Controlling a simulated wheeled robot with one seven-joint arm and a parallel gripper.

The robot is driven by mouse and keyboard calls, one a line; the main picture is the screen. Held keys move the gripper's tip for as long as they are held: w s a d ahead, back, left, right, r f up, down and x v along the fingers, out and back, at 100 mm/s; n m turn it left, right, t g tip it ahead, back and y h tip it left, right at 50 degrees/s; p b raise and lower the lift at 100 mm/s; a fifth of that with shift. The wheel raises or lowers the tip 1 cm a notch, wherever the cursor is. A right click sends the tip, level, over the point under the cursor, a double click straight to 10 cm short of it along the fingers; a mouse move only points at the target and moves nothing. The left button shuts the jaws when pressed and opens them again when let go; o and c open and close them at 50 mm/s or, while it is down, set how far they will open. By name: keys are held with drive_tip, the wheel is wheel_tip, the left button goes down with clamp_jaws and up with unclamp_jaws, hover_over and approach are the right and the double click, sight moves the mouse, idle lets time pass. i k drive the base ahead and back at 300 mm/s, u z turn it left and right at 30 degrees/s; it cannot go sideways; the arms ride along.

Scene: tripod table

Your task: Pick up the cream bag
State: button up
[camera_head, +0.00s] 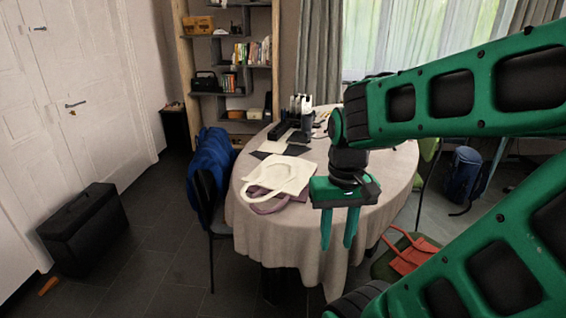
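The cream bag (288,173) lies flat on the round table with a pale cloth (243,224), near its left side. Its looped handle points toward the front left. It lies partly over a mauve bag (267,207), whose handle and edge show below it. My gripper (338,233) hangs to the right of the bags, in front of the table as seen here. Its two green fingers point down and are apart, with nothing between them. The gap in height between the fingers and the table is hard to tell.
A dark desk organiser (291,131) and dark flat sheets stand behind the bags. A chair with a blue jacket (209,160) is at the table's left. A red bag (413,256) is on a chair at right. A black case (83,228) stands on the floor.

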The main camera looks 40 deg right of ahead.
sight(288, 175)
drive_tip(key=z, duration=0.15)
drive_tip(key=i, duration=0.85)
drive_tip(key=z, duration=0.15)
